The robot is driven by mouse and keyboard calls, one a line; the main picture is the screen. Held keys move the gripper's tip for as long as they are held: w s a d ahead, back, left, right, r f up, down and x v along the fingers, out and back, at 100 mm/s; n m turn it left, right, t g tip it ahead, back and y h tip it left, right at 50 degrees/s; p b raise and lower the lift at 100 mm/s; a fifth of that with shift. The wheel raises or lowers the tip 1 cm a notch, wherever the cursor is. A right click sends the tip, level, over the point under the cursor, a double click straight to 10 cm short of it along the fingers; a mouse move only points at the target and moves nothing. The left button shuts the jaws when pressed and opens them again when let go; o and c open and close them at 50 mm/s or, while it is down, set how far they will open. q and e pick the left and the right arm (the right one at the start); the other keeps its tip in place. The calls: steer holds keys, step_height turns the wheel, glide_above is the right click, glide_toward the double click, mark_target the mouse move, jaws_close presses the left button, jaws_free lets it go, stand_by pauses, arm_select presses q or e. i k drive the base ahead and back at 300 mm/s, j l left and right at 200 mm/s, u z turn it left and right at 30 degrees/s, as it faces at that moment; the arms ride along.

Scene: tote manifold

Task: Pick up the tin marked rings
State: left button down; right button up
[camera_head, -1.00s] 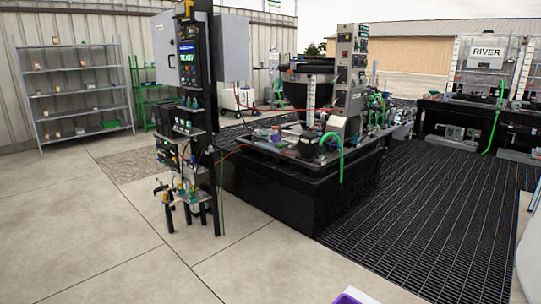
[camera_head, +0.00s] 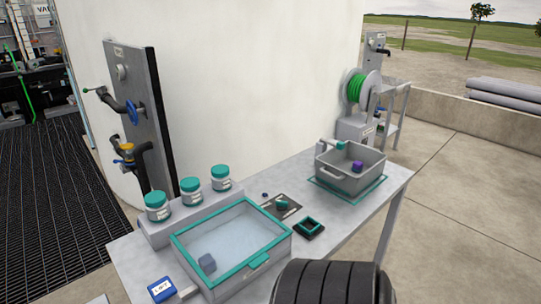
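Three whitish tins with teal lids stand upright in a row on a grey raised stand (camera_head: 190,222) at the back left of the table. They are the left tin (camera_head: 157,212), the middle tin (camera_head: 191,195) and the right tin (camera_head: 221,182). Each has a pale label, but the print is too small to read, so I cannot tell which is marked rings. Neither of my grippers is in view.
A clear-topped box with a teal frame (camera_head: 179,248) sits in front of the tins. A grey tote (camera_head: 340,175) stands on the table's (camera_head: 318,262) right part. A blue-framed sign (camera_head: 161,289) is at front left. Valve pipes (camera_head: 130,160) rise behind the left tin.

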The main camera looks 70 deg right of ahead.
mark_target(220, 185)
steer(key=z, duration=1.85)
